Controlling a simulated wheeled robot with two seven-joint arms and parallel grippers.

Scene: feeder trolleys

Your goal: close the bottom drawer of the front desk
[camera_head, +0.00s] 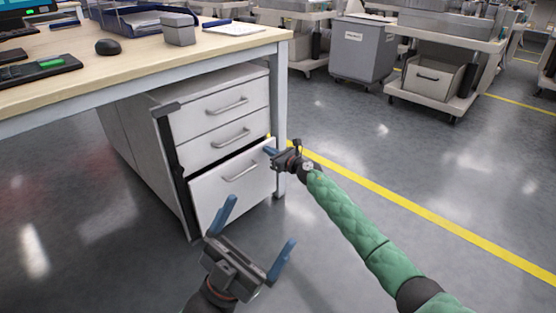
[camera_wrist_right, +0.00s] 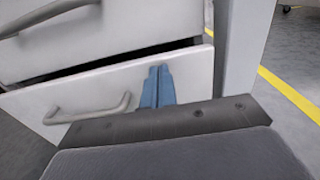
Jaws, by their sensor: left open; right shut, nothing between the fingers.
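The front desk (camera_head: 140,62) has a white drawer unit under its top. Its bottom drawer (camera_head: 222,199) stands out a little, with a dark gap above its front; the two drawers above look shut. My right gripper (camera_head: 268,151) is shut and empty at the upper right part of the bottom drawer's front. In the right wrist view its blue fingers (camera_wrist_right: 158,86) are together in front of the drawer face (camera_wrist_right: 190,80), right of the handle (camera_wrist_right: 92,113); contact is hard to tell. My left gripper (camera_head: 258,230) is open and empty, in front of and below the drawer.
A desk leg (camera_head: 279,110) stands close to the right of the drawer unit. A mouse (camera_head: 108,47), a grey box (camera_head: 179,29) and trays lie on the desktop. Trolleys (camera_head: 432,82) and a grey bin (camera_head: 360,50) stand behind. The floor right of the desk is clear.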

